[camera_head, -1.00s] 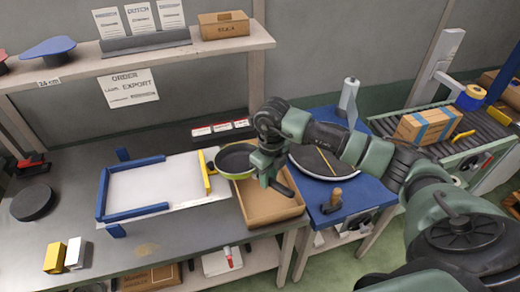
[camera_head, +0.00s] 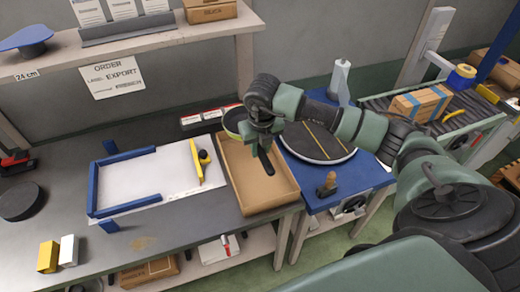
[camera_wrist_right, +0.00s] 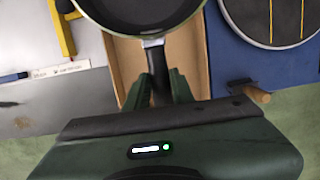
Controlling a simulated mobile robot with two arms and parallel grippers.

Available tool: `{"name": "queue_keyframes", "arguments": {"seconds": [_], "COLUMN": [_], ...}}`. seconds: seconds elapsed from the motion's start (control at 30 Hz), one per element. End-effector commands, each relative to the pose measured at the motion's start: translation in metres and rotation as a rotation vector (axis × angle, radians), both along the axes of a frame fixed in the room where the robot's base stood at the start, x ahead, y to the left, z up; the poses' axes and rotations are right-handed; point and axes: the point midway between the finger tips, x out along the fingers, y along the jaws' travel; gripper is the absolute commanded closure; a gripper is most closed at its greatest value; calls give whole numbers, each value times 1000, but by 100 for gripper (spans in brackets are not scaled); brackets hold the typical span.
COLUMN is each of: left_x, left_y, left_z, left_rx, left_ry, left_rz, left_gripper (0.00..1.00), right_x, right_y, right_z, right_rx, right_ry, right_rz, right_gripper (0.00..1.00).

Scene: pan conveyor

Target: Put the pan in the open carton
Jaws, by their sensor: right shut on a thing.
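The pan (camera_head: 233,120) has a dark inside and a yellow-green rim; in the head view my right gripper (camera_head: 266,150) and wrist hide most of it. In the right wrist view the pan (camera_wrist_right: 140,12) is at the top, with its dark handle (camera_wrist_right: 157,68) between the fingers of my right gripper (camera_wrist_right: 160,85), which is shut on it. The open carton (camera_head: 262,190) is a brown, shallow box at the table's right end. The pan is above the carton's far part; whether it touches the carton cannot be told. My left gripper is not in view.
A blue-edged white board (camera_head: 150,180) with a yellow piece (camera_head: 196,163) lies left of the carton. A round dark turntable (camera_head: 318,143) on a blue stand (camera_head: 355,178) is to the right. A shelf (camera_head: 150,40) runs behind. Small white-red boxes (camera_head: 210,116) stand behind the carton.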

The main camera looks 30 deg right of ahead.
Motion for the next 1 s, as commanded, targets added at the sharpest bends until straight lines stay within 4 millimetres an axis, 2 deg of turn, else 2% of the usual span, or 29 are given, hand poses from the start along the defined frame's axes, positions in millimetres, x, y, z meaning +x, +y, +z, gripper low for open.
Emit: {"name": "queue_keyframes", "arguments": {"seconds": [0.03, 0.1, 0.8, 1.0], "left_x": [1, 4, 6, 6], "left_y": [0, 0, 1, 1], "left_z": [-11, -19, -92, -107], "left_rx": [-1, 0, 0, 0], "left_ry": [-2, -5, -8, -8], "left_rz": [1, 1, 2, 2], "left_gripper": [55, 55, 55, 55], "right_x": [-2, -1, 0, 0], "right_y": [1, 1, 1, 1], "right_z": [-5, -16, -96, -114], "right_rx": [-20, -16, -15, -15], "right_ry": [-42, -36, -35, -35], "right_rz": [7, 2, 2, 2], "right_gripper": [100, 100, 100, 100]}}
